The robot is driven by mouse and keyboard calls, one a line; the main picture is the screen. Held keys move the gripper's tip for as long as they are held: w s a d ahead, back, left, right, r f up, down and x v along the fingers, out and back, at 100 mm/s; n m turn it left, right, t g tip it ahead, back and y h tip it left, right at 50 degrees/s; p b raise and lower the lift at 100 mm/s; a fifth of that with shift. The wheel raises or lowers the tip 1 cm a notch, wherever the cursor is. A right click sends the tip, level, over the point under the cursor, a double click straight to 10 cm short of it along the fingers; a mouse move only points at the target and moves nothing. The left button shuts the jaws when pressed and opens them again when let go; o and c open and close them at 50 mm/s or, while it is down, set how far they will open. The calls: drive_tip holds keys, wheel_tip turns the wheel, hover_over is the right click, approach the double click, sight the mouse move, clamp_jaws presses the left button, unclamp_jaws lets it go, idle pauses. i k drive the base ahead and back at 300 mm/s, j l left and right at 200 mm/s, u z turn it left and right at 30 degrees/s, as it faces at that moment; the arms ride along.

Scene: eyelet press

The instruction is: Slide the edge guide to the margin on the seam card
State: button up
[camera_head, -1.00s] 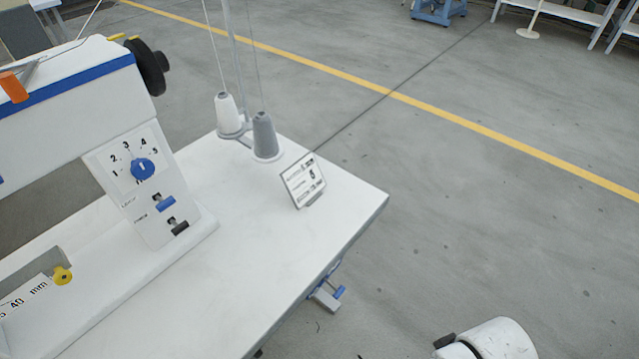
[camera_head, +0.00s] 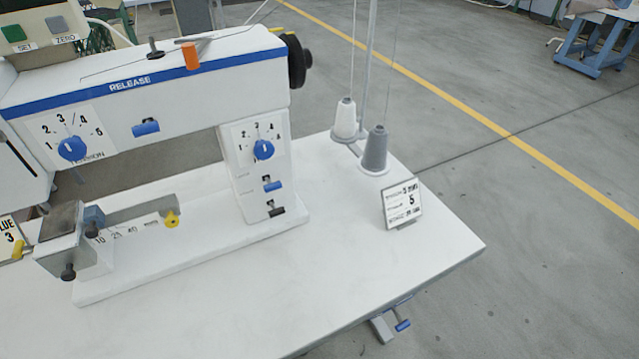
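A printed scale (camera_head: 128,231) marked 10, 25, 40 mm runs along the machine bed. A yellow knob (camera_head: 171,219) sits at the scale's right end. A small blue block (camera_head: 94,216) with a black knob sits at its left end, beside a grey metal block (camera_head: 62,222). I cannot tell for certain which of these is the edge guide. My gripper is not in view.
The machine's column (camera_head: 256,170) has a blue dial and two small levers. Its upper arm (camera_head: 150,85) overhangs the bed, with another dial on the left. A white cone (camera_head: 345,120) and grey cone (camera_head: 375,150) stand behind the card. The table (camera_head: 330,270) is clear in front.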

sight(93, 217)
drive_tip(key=u, duration=1.25)
